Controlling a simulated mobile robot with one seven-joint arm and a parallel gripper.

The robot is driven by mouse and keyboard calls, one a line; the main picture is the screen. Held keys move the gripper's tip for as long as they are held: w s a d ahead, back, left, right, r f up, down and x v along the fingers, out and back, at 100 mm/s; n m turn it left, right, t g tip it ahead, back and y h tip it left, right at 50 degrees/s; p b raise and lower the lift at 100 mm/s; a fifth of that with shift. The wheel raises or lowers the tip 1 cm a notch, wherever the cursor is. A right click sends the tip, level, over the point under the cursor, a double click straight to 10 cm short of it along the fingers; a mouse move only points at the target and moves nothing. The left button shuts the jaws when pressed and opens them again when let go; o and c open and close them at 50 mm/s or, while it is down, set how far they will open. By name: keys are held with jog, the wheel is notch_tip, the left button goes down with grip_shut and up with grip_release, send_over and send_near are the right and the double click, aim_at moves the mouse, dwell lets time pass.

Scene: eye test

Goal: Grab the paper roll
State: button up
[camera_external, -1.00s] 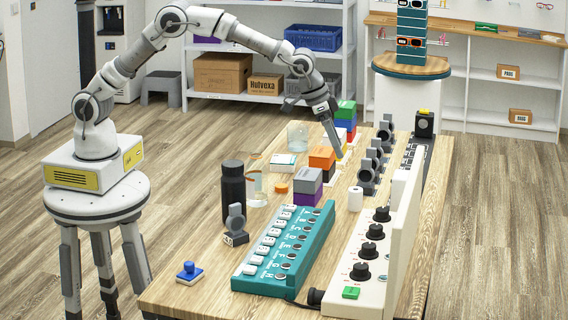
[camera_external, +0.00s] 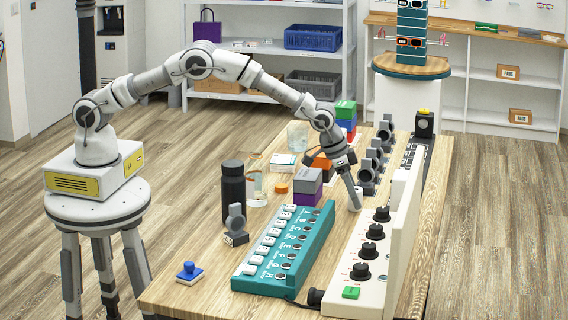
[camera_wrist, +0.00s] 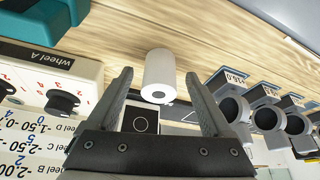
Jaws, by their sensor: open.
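The paper roll (camera_wrist: 158,70) is a small white cylinder standing on the wooden table. In the wrist view it shows between and slightly beyond the two fingertips of my gripper (camera_wrist: 159,78). The gripper is open, with clear gaps on both sides of the roll. In the external view my gripper (camera_external: 354,196) points down at the roll's spot, and its fingers hide most of the roll. I cannot tell whether a finger touches it.
A cream panel with black knobs (camera_external: 375,232) and a teal switch box (camera_external: 322,222) stand close in front. Dark ring-shaped holders (camera_external: 367,172) stand just behind. Grey and purple blocks (camera_external: 308,181) are at the left. Bare wood (camera_wrist: 205,45) lies beyond the roll.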

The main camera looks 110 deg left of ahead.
jog(key=shift+w+a+f, duration=0.1)
jog(key=shift+w+f, duration=0.15)
jog(key=shift+f, duration=0.25)
grip_shut()
jog(key=shift+r, duration=0.15)
